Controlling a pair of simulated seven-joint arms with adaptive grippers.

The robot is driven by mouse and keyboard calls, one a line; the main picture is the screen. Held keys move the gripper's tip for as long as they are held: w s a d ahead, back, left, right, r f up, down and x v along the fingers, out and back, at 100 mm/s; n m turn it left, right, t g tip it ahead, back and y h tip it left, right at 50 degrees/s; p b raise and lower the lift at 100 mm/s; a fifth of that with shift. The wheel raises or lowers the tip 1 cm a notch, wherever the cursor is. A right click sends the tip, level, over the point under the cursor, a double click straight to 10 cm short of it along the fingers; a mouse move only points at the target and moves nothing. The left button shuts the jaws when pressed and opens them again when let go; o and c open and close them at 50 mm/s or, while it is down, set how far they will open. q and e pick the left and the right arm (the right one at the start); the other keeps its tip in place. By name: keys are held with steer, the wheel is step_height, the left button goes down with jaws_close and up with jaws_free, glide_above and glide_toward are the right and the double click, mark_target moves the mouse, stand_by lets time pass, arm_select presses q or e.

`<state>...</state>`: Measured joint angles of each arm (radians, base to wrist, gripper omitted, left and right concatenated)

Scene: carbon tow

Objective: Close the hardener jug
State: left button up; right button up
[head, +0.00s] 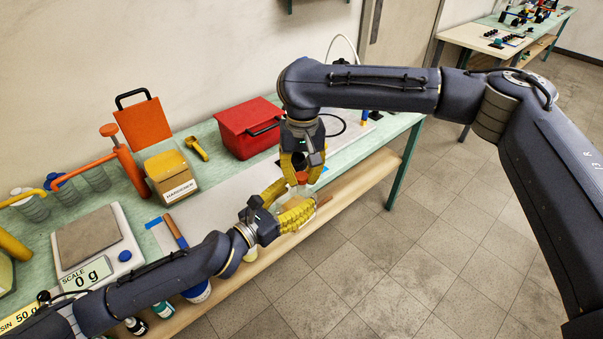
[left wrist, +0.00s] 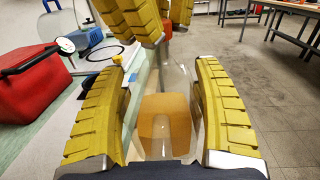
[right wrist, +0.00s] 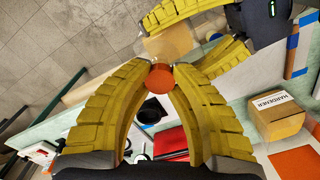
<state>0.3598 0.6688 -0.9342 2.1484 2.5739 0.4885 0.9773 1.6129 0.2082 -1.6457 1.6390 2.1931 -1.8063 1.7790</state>
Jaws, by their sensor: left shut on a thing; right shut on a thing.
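The hardener jug (left wrist: 168,112) is a clear vessel with amber liquid in its lower part. My left gripper (left wrist: 163,85) is shut around its body and holds it at the table's front edge. An orange-red cap (right wrist: 160,79) sits between the fingertips of my right gripper (right wrist: 160,70), which is shut on it. In the head view the cap (head: 302,178) is at the top of the jug, just above my left gripper (head: 290,205). My fingers hide the jug's neck, so I cannot tell whether the cap touches it or is threaded on.
A scale (head: 92,245) reading 0 g and an orange dispenser (head: 124,160) stand at left. The floor (head: 385,265) in front is clear.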

steer(key=shift+f, duration=0.3)
arm_select(q)
jaws_close()
arm_select(e)
steer(key=m, duration=0.5)
steer(key=shift+m, duration=0.4)
steer(key=m, duration=0.5)
steer(key=shift+m, duration=0.4)
steer(key=m, duration=0.3)
steer(key=shift+m, duration=0.3)
steer(key=m, duration=0.5)
steer(key=shift+s+a+f, duration=0.1)
steer(key=shift+s+a, duration=0.05)
steer(key=shift+s, duration=0.1)
steer(key=shift+o, duration=0.3)
steer(key=shift+m, duration=0.6)
steer(key=shift+w+m, duration=0.2)
steer(key=shift+m, duration=0.5)
steer(key=shift+c, duration=0.3)
